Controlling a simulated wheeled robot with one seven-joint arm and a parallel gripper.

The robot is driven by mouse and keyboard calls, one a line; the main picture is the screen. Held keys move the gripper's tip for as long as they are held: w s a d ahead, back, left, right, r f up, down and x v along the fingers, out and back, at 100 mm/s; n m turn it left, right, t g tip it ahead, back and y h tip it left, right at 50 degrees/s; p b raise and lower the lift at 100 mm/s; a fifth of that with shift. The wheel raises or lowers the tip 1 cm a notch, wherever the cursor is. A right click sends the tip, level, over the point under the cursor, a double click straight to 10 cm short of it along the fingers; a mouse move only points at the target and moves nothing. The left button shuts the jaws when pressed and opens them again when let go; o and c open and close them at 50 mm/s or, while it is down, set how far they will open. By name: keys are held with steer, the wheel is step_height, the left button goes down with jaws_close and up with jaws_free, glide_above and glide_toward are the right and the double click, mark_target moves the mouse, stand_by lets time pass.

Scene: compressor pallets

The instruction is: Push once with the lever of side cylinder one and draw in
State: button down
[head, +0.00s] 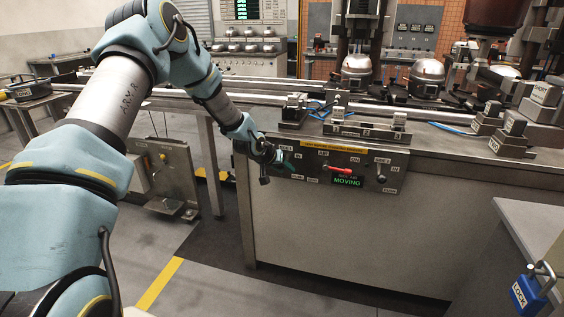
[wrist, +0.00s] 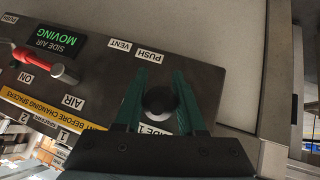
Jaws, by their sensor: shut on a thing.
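A dark control panel (head: 335,165) is on the bench front. My gripper (head: 286,164) reaches in from the left to its left end. In the wrist view, the teal fingers are shut on the round black knob of the side 1 lever (wrist: 160,101). The picture is upside down there; the PUSH label (wrist: 149,55) lies just beyond the fingertips, with the VENT label (wrist: 119,44) beside it. The lever's shaft is hidden. A lit green display (head: 347,182) reads MOVING; in the wrist view it reads SIDE AIR MOVING.
A red air lever (head: 338,168) is mid-panel, beside the ON label. Another lever (head: 381,170) is at the panel's right end. A yellow warning strip (head: 334,146) runs above. Metal fixtures (head: 366,131) and blue hoses stand on the bench top. A grey cabinet with a blue lock (head: 526,294) is lower right.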

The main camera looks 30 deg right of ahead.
stand_by(0.3)
steer(key=c, duration=0.8)
jaws_free()
steer(key=v, duration=1)
steer(key=shift+a+r, duration=0.15)
steer(key=shift+r, duration=0.3)
